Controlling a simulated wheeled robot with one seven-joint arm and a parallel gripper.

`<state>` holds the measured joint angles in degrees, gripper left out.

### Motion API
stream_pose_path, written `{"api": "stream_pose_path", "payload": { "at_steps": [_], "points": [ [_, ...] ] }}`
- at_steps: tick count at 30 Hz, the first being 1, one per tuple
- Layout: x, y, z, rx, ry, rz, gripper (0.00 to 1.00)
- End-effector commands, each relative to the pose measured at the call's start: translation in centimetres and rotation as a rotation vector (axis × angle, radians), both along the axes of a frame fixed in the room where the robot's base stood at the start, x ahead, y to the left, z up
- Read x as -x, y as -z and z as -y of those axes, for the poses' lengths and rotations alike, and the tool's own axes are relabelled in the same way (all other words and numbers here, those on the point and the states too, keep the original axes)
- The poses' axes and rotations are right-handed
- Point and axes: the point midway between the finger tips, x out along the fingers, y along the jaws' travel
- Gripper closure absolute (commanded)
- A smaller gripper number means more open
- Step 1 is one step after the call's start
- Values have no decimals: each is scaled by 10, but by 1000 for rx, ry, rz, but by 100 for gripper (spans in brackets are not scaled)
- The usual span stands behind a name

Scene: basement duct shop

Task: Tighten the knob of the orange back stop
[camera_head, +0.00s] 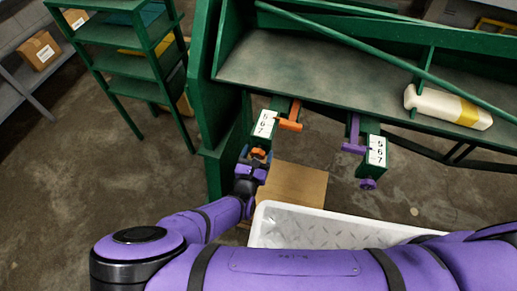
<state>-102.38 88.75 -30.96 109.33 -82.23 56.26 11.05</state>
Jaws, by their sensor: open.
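The orange back stop (290,120) sits on a green arm that sticks out from the front of the green machine, near the middle of the view. The stop's orange knob (258,152) is at the near end of the arm. My gripper (257,160) is open right at the knob, with its fingers to either side of it. Whether the fingers touch the knob cannot be told. My wrist hides the knob's near side.
A purple back stop (353,138) with a purple knob (368,184) stands to the right. A white bottle (447,107) lies on the machine's bed (310,70). A cardboard box (293,184) and a white tray (320,228) are below. A green shelf (125,65) stands left.

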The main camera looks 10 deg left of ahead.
Motion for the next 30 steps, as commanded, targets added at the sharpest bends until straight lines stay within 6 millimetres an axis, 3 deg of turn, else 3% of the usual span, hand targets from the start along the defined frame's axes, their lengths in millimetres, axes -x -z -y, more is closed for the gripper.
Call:
{"api": "stream_pose_path", "payload": {
  "at_steps": [5,11,20,30],
  "points": [
    [0,0,0,0,0,0,28],
    [0,0,0,0,0,0,74],
    [0,0,0,-22,0,2,74],
    [0,0,0,-216,2,17,74]
  ]
}}
